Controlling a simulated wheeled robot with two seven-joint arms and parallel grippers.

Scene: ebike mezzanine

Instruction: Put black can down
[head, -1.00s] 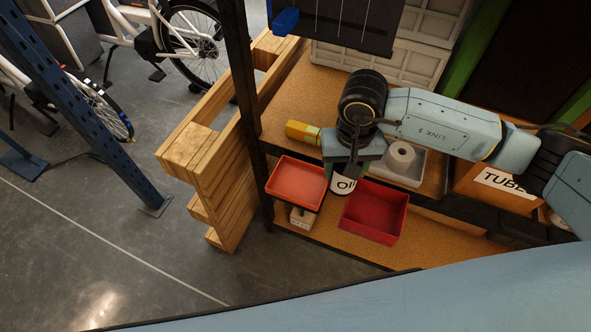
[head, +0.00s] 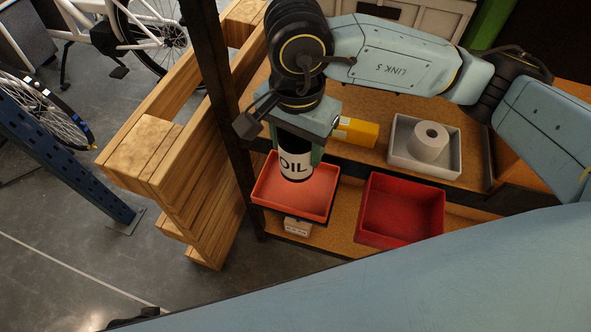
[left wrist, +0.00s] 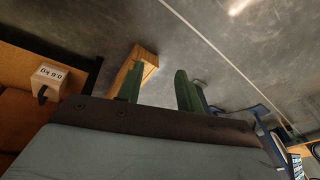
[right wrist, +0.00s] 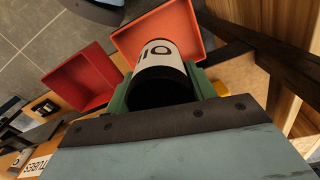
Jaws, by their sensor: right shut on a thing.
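The black can (head: 295,161) has a white label reading OIL. My right gripper (head: 299,150) is shut around it and holds it roughly upright over the orange-red tray (head: 262,196). Whether the can's base touches the tray cannot be told. In the right wrist view the can (right wrist: 163,72) sits between the green fingers, with the tray (right wrist: 193,18) beyond it. My left gripper (left wrist: 158,88) shows only in the left wrist view, with its green fingers apart and nothing between them, above the floor.
A darker red tray (head: 402,212) stands to the right. Behind are a yellow box (head: 356,131) and a grey tray (head: 457,165) with a white roll (head: 430,141). A dark upright post (head: 216,75) and wooden pallets (head: 185,165) stand close on the left.

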